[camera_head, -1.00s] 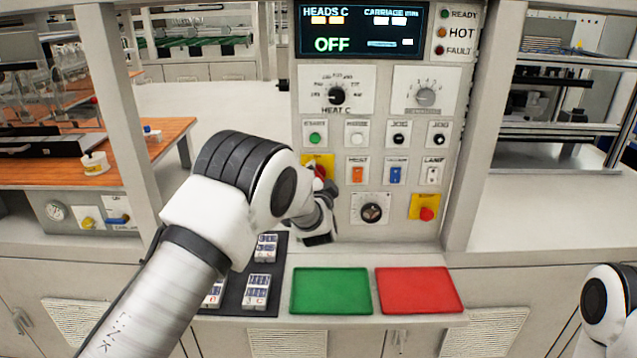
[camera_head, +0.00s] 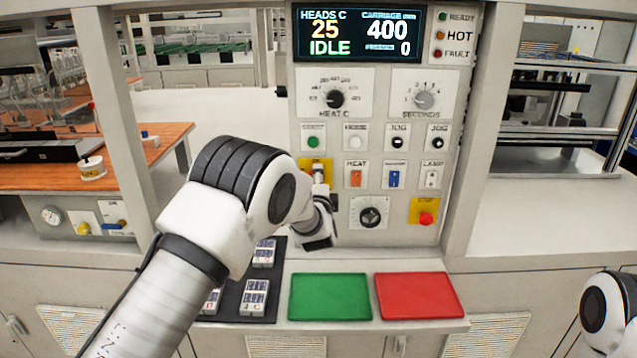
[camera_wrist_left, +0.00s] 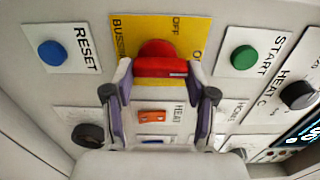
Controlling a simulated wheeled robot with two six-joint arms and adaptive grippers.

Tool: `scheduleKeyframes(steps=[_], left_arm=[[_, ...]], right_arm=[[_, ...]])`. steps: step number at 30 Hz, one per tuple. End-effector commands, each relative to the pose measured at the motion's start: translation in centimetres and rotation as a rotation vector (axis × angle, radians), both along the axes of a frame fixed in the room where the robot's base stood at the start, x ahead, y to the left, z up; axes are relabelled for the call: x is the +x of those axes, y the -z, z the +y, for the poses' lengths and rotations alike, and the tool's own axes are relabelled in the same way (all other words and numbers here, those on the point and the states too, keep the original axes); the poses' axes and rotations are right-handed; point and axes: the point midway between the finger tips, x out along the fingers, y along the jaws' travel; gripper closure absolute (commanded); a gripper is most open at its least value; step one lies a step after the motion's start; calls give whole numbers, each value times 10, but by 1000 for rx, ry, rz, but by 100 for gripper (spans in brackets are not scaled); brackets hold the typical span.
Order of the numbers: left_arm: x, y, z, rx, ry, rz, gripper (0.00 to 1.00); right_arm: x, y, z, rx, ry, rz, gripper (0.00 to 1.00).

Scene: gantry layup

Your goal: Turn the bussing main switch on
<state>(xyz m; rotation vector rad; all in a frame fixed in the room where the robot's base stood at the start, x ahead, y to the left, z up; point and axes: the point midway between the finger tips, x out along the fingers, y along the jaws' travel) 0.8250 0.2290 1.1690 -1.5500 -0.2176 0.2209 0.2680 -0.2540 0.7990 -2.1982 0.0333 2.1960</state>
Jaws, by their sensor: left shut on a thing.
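The bussing main switch is a red rotary knob (camera_wrist_left: 158,58) on a yellow plate (camera_wrist_left: 192,30) lettered BUSSING and OFF. In the head view the plate (camera_head: 306,166) is partly covered by my left wrist and the knob is mostly hidden. My left gripper (camera_wrist_left: 160,76) is shut on the knob's red handle, one finger at each end of it. The handle lies across the left wrist view. The panel display (camera_head: 358,34) is lit and reads IDLE, 25 and 400. My right gripper is out of view.
A green start button (camera_wrist_left: 243,57) and a blue reset button (camera_wrist_left: 52,53) flank the plate. An orange heat rocker (camera_head: 355,175) is close to the right. A green tray (camera_head: 330,297) and a red tray (camera_head: 419,296) lie empty on the ledge below.

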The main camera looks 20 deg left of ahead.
Motion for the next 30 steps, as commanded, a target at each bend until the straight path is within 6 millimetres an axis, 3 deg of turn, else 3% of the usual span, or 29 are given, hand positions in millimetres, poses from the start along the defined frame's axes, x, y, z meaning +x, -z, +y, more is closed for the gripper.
scheduleKeyframes(steps=[12,13,15,25,30], left_arm=[[1,-6,2,7,-3,-9,79],[1,-6,2,7,-4,-10,37],[1,-6,2,7,-3,-9,19],[-1,-3,0,8,-1,-3,19],[-24,-2,-7,9,0,0,19]], right_arm=[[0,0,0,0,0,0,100],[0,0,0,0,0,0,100],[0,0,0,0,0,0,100],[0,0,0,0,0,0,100],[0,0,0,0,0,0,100]])
